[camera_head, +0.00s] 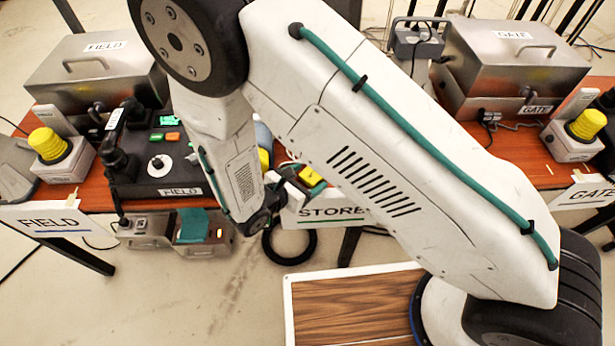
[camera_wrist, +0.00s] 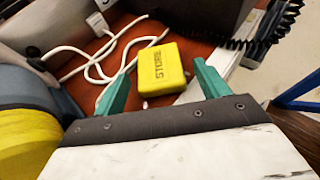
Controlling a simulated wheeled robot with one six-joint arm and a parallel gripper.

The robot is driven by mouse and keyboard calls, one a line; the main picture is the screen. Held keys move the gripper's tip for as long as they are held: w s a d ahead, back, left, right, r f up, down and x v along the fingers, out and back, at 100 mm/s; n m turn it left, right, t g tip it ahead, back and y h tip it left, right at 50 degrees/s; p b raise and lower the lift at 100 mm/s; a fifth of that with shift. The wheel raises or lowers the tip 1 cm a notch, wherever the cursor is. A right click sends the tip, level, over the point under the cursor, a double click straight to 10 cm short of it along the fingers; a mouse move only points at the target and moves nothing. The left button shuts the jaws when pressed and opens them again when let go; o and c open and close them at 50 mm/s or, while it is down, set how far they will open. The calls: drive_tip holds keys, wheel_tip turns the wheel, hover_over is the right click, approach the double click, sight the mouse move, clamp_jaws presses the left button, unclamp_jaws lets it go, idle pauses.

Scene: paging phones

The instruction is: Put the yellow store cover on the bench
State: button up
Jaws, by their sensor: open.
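The yellow store cover (camera_wrist: 160,68) is a small block with STORE on its top. In the wrist view it lies on the red-brown bench top (camera_wrist: 190,45), near the pale front edge. In the head view the cover (camera_head: 311,176) shows just above the STORE sign (camera_head: 325,212), partly behind my arm. My gripper (camera_wrist: 160,77) is open, with one green finger to the left of the cover and one to the right. The cover lies between and slightly beyond the fingers, and I cannot tell whether either touches it. In the head view my arm hides much of the bench behind it.
White cable (camera_wrist: 90,58) loops left of the cover; a black coiled cord (camera_wrist: 275,30) hangs right. A blue-grey body with a ribbed yellow part (camera_wrist: 25,140) stands close at left. FIELD (camera_head: 100,75) and GATE (camera_head: 515,60) metal boxes stand on either side. A black ring (camera_head: 290,243) lies on the floor.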

drive_tip(key=v, duration=1.1)
drive_tip(key=shift+s+a, duration=0.1)
drive_tip(key=w+d+r+m+g+y, duration=0.1)
drive_tip(key=w+d+r+m+g, duration=0.1)
drive_tip(key=d+r+m+g, duration=1.35)
drive_tip(key=s+d+r+m+t+y, duration=0.7)
drive_tip(key=s+d+r+m, duration=0.4)
drive_tip(key=s+d+r, duration=0.3)
wheel_tip(320, 180, up, 3)
drive_tip(key=shift+s+d+r+t+y, duration=0.15)
drive_tip(key=shift+s+d+t+y, duration=0.15)
drive_tip(key=shift+y, duration=0.6)
